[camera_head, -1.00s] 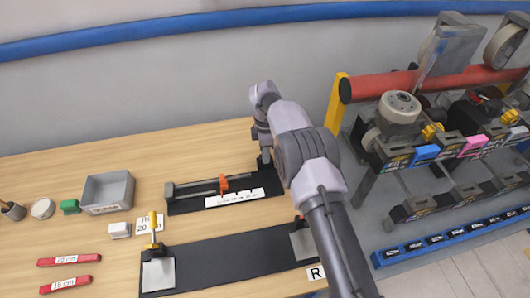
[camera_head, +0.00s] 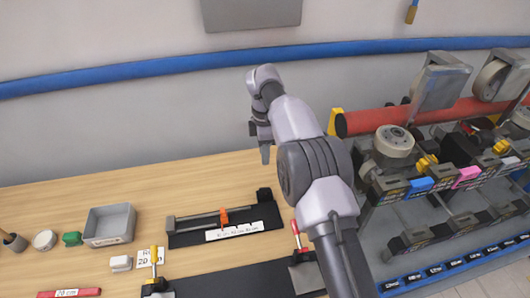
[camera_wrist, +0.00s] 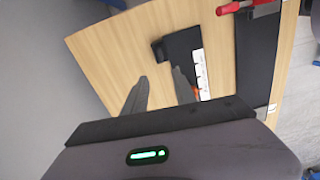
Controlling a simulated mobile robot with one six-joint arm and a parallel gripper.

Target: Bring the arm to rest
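My gripper (camera_head: 265,153) hangs above the back right part of the wooden table, near the wall, with its fingers pointing down. In the wrist view its two fingers (camera_wrist: 160,92) stand apart with only table showing between them, so it is open and empty. A black measuring fixture (camera_head: 226,226) with a rod, an orange slider and a white scale label lies on the table below and left of the gripper. Its black end block also shows in the wrist view (camera_wrist: 158,50). My arm crosses the right middle of the head view.
A long black plate (camera_head: 230,281) with clamps lies in front. A coaster train (camera_head: 450,180) stands to the right. A blue pipe (camera_head: 150,67) runs along the wall.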

